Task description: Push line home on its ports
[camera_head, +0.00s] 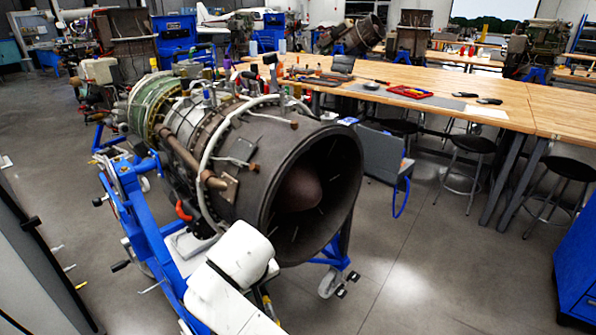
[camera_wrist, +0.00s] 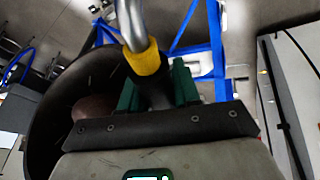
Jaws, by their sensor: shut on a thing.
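In the wrist view a bright metal line (camera_wrist: 131,22) with a yellow collar (camera_wrist: 146,60) and a black sleeve below it sits between the green fingers of my gripper (camera_wrist: 157,90). My gripper is shut on it. In the head view my white arm hides the gripper, and a small yellow piece shows beside the arm. The turbine engine (camera_head: 250,165) rests on a blue stand (camera_head: 152,232), its open dark intake facing front right. The intake also shows at the left in the wrist view (camera_wrist: 50,110). I cannot make out the ports or the line's ends.
A long wooden workbench (camera_head: 440,85) with tools and a red tray (camera_head: 410,92) stands behind the engine. Black stools (camera_head: 473,145) and a grey panel (camera_head: 378,155) stand before it. A blue cabinet (camera_head: 577,255) is at the right. Floor is clear right of the intake.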

